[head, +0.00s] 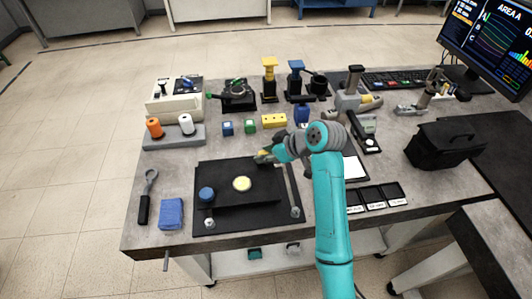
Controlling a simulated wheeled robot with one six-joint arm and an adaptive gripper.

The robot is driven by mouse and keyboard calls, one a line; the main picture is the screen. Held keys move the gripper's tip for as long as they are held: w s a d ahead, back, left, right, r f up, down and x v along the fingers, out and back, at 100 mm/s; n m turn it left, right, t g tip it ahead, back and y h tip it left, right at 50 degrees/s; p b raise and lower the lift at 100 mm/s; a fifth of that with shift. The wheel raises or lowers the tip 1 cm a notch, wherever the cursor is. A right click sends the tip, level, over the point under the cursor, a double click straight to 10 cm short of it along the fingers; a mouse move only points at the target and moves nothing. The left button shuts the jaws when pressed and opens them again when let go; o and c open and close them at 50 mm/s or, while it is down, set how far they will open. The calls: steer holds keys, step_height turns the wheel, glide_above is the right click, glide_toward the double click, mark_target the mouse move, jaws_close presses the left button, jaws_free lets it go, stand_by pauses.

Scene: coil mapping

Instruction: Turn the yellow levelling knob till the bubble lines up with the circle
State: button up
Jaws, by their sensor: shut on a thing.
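The black levelling plate (222,172) lies on the grey table over a dark base. A round pale-yellow bubble level (242,184) sits near the plate's middle. The bubble and the circle inside it are too small to tell apart. A blue knob (207,194) stands at the plate's left front. My gripper (264,157) is at the plate's back right corner, shut on the yellow levelling knob. Only a little yellow shows by the fingers, and the rest of the knob is hidden.
A blue sponge-like block (171,213) and a black-handled tool (145,200) lie left of the plate. Behind it are small blue and green blocks, a yellow block (274,120) and several instruments. A black case (445,145) and labelled trays (375,198) are at right.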

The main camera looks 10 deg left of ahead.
steer(key=shift+m+t, duration=0.3)
steer(key=shift+m, duration=0.1)
steer(key=m+t, duration=0.1)
steer(key=m+h, duration=0.1)
steer(key=shift+s+a+m+t+h, duration=0.15)
steer(key=shift+m+t+h, duration=0.15)
steer(key=shift+m+t, duration=0.1)
steer(key=m+t+h, duration=0.1)
steer(key=m, duration=0.1)
steer(key=m+t+h, duration=0.1)
steer(key=m, duration=0.1)
steer(key=shift+s+a+m+h, duration=0.1)
steer(key=shift+a+m+h, duration=0.05)
steer(key=shift+m+h, duration=0.2)
steer(key=m+h, duration=0.3)
steer(key=m, duration=0.1)
steer(key=shift+t+h, duration=0.25)
steer(key=shift+t, duration=0.15)
steer(key=shift+f+m+h, duration=0.15)
steer(key=shift+m+h, duration=0.85)
steer(key=shift+m, duration=0.55)
steer(key=o, duration=1.1)
steer(key=shift+o, duration=0.2)
